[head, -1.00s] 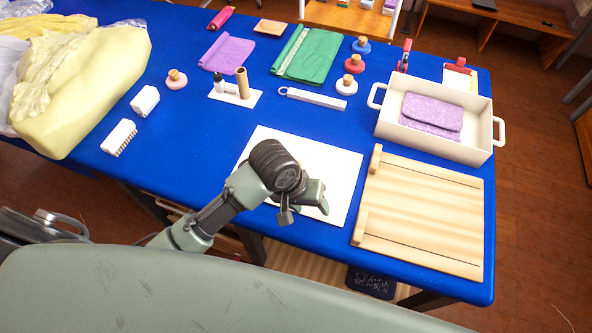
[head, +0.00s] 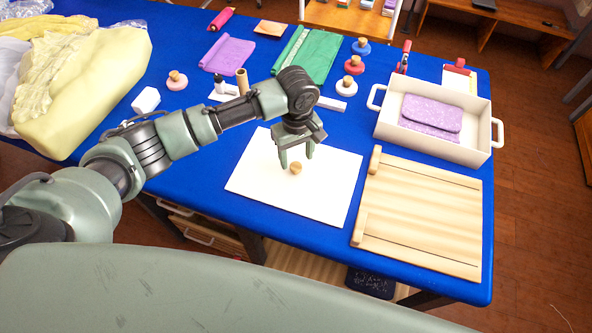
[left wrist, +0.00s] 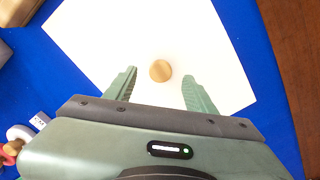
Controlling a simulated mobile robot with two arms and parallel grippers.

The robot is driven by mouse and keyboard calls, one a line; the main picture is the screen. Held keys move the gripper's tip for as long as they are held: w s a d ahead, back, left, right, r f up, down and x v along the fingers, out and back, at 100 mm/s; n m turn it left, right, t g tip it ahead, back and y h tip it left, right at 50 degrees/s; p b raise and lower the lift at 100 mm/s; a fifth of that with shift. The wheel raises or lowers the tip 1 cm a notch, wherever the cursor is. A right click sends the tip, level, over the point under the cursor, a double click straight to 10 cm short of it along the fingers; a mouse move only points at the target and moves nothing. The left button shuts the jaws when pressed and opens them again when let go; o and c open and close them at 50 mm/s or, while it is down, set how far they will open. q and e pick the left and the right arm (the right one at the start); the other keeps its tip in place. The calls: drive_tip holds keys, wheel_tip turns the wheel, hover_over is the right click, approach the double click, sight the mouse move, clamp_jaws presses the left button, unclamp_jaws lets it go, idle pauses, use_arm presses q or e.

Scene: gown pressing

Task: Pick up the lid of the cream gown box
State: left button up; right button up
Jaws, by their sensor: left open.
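The lid (head: 330,185) is a flat cream-white panel with a round wooden knob (head: 296,168) at its middle. It lies on the blue table in the head view, and the box under it cannot be made out. My left gripper (head: 296,164) is over the lid near the knob, fingers pointing down. In the left wrist view the knob (left wrist: 160,70) shows between and just beyond the two open fingertips (left wrist: 158,80), with nothing held. The lid (left wrist: 215,35) fills much of that view. My right gripper is not in view.
A wooden board (head: 425,215) lies just right of the lid. A cream tray (head: 480,150) with folded purple cloth stands behind it. Round knobbed pieces, rolled cloths and small tools lie along the back. A yellow gown heap (head: 95,85) is at the left.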

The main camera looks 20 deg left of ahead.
sight(296, 166)
use_arm(q)
drive_tip(key=shift+a+f, duration=0.1)
drive_tip(key=shift+f, duration=1.7)
clamp_jaws()
drive_tip(key=shift+r, duration=0.55)
wheel_tip(296, 166, up, 19)
drive_tip(key=b, duration=0.1)
